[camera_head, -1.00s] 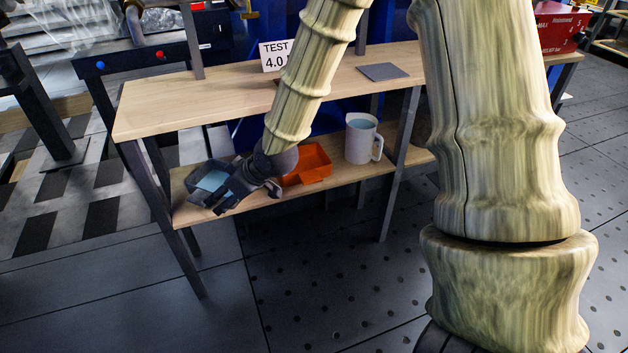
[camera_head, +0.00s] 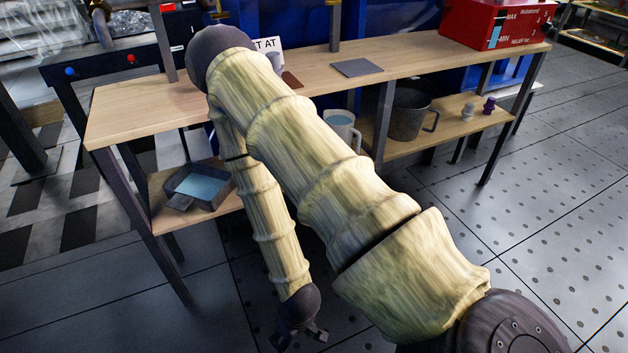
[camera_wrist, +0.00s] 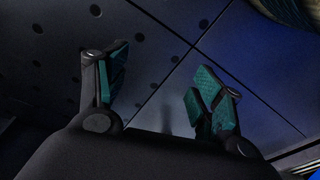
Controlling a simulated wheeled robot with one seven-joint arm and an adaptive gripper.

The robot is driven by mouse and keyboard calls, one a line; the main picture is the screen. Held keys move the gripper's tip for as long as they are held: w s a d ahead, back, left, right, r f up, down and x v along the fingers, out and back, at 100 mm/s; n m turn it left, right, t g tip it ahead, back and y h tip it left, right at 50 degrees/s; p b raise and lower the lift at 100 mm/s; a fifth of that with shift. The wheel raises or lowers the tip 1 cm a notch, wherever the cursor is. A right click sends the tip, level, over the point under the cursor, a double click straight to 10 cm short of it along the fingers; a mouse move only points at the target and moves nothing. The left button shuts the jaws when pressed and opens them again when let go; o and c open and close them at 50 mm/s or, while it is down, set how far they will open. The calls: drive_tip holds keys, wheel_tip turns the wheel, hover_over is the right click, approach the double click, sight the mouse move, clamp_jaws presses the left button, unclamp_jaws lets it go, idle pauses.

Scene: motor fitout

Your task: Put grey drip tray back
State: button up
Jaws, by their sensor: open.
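The grey drip tray (camera_head: 211,200) sits on the lower shelf at its left end, with a flat light-blue surface (camera_head: 198,186) inside it. A small grey tab shows at its front left. My gripper (camera_head: 300,340) is low in front of the bench, apart from the tray, below and to the right of it. In the wrist view my gripper (camera_wrist: 160,100) has its fingers spread, with only dark floor between them. The orange tray is hidden behind my arm in the head view.
The wooden bench top (camera_head: 130,115) is above the shelf. A white jug (camera_head: 342,122), a dark grey bucket (camera_head: 408,115) and small spools (camera_head: 489,106) stand on the lower shelf. A grey plate (camera_head: 357,67) and red box (camera_head: 495,22) are on top. Floor in front is clear.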

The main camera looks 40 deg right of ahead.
drive_tip(key=s+f+g+h, duration=0.1)
drive_tip(key=s+f, duration=0.2)
drive_tip(key=s, duration=0.5)
drive_tip(key=shift+d+m, duration=0.3)
drive_tip(key=shift+d, duration=0.15)
drive_tip(key=shift+w, duration=0.1)
wheel_tip(320, 180, up, 40)
drive_tip(key=p, duration=4)
drive_tip(key=shift+r+p, duration=0.25)
drive_tip(key=shift+p, duration=0.05)
